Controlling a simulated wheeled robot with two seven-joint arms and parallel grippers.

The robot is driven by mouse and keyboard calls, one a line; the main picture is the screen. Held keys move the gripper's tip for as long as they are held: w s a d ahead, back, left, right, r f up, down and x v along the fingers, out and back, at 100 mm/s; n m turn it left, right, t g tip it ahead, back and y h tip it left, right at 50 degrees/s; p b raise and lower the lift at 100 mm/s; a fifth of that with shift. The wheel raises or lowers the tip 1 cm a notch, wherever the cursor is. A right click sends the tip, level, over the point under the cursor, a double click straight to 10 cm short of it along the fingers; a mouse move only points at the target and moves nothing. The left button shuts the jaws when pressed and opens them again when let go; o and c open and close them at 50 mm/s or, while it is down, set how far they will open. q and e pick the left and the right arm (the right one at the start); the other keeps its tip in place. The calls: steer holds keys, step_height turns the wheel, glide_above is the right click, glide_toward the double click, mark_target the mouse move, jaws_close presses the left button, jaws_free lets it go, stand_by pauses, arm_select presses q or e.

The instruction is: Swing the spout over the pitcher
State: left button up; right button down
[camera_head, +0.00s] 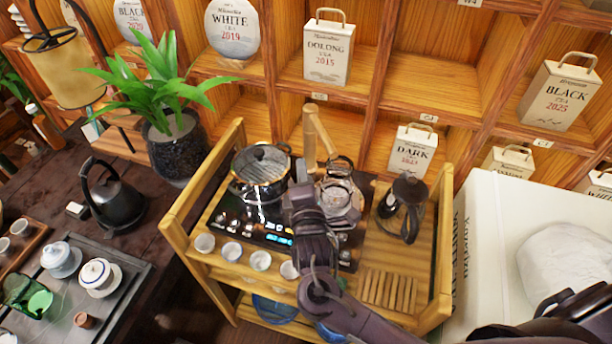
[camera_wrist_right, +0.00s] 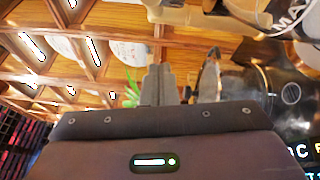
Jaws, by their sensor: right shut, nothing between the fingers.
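A wooden spout (camera_head: 310,130) stands upright at the back of the bamboo tea cart, between the lidded pot and the glass pitcher (camera_head: 338,192). The pitcher sits on the dark hob, partly hidden by my right arm. My right gripper (camera_head: 303,190) is beside the pitcher's left, just in front of the spout. In the right wrist view its fingers (camera_wrist_right: 183,88) are shut and empty. My left gripper is not in view.
Several small cups (camera_head: 232,252) line the cart's front. A black kettle (camera_head: 112,195) and potted plant (camera_head: 175,140) stand left. Shelves (camera_head: 430,85) close off the back; a white box (camera_head: 490,240) stands right.

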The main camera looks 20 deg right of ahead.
mark_target(321, 137)
steer(key=w+d+r+p, duration=0.1)
steer(key=w+d+p, duration=0.2)
steer(key=w+d, duration=0.1)
steer(key=shift+w+d, duration=0.35)
steer(key=shift+w, duration=0.1)
steer(key=shift+s+d+p, duration=0.1)
steer(key=shift+d+p, duration=0.45)
steer(key=shift+d, duration=0.3)
steer(key=shift+a+f, duration=0.1)
